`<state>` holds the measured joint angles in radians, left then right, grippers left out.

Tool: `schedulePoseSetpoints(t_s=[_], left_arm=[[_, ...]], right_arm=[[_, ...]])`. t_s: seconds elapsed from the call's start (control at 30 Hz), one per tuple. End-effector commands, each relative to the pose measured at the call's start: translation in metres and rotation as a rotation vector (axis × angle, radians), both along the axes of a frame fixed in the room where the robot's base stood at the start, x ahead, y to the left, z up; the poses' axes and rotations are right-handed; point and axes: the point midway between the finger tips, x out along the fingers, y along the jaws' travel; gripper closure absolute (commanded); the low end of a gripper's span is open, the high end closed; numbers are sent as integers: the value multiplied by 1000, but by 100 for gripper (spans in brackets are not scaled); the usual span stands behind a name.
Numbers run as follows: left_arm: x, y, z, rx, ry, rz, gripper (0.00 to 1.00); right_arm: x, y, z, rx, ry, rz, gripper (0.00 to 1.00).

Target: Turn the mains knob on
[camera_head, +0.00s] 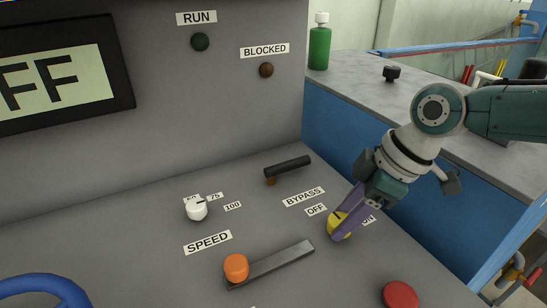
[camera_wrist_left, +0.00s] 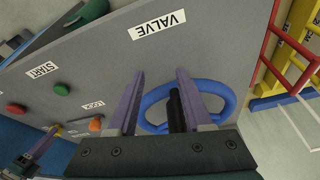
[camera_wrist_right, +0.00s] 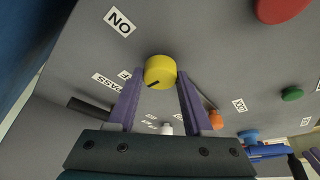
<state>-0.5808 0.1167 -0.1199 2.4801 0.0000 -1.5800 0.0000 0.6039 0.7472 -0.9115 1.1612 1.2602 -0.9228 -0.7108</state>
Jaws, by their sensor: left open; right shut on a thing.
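The mains knob is taken to be the yellow knob (camera_head: 336,222) on the sloping grey panel, between an OFF label (camera_head: 316,210) and a partly hidden ON label (camera_head: 369,220). Its dark mark points toward the OFF side. My right gripper (camera_head: 343,226) is shut on the knob. In the right wrist view the knob (camera_wrist_right: 160,71) sits between the purple fingertips (camera_wrist_right: 157,78), with the ON label (camera_wrist_right: 120,22) at upper left. My left gripper (camera_wrist_left: 158,85) is open in the left wrist view, in front of the blue valve wheel (camera_wrist_left: 187,104). It is out of the head view.
An orange knob (camera_head: 236,267) on a slotted bar, a white speed knob (camera_head: 196,209), a black bypass lever (camera_head: 288,167) and a red button (camera_head: 400,295) are nearby on the panel. The upright display (camera_head: 60,78) reads "FF", partly cut off. A grey counter stands at right.

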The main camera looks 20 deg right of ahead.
Motion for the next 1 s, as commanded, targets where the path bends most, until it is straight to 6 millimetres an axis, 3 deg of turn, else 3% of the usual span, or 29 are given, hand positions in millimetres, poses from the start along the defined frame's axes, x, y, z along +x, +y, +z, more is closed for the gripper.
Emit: schedulePoseSetpoints(t_s=[0.1,0.47,1.0], left_arm=[[0,0,0,0,0,0,50],[0,0,10,0,-1,0,50],[0,2,66,7,-1,-4,50]], right_arm=[[0,0,0,0,0,0,100],[-1,1,2,1,1,-49,100],[-3,4,6,2,3,-478,100]])
